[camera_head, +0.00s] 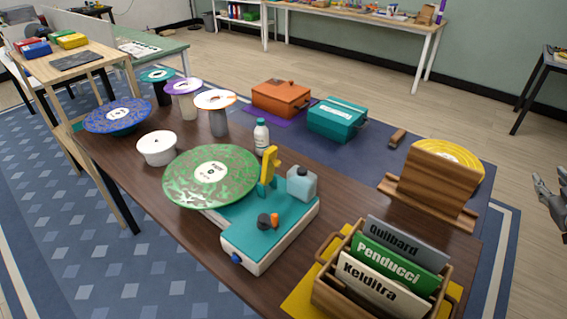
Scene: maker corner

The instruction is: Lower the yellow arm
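The yellow arm (269,166) stands upright on the teal-topped player (288,222), close to the right edge of the green patterned disc (210,176). It is raised, not lying over the disc. A pale blue block (302,183) sits just right of the arm, and an orange and black knob (268,220) is in front. A blue knob (236,258) is on the player's front side. My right gripper (550,180) is at the right picture edge, far from the arm, its fingers apart and empty; part of it is cut off. My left gripper is not in view.
A wooden crate (322,296) of sleeves stands right of the player. A wooden rack (436,187) with a yellow disc is behind it. A white bottle (261,137), white tub (157,148), disc-topped stands and orange (281,98) and teal (337,118) boxes stand farther back.

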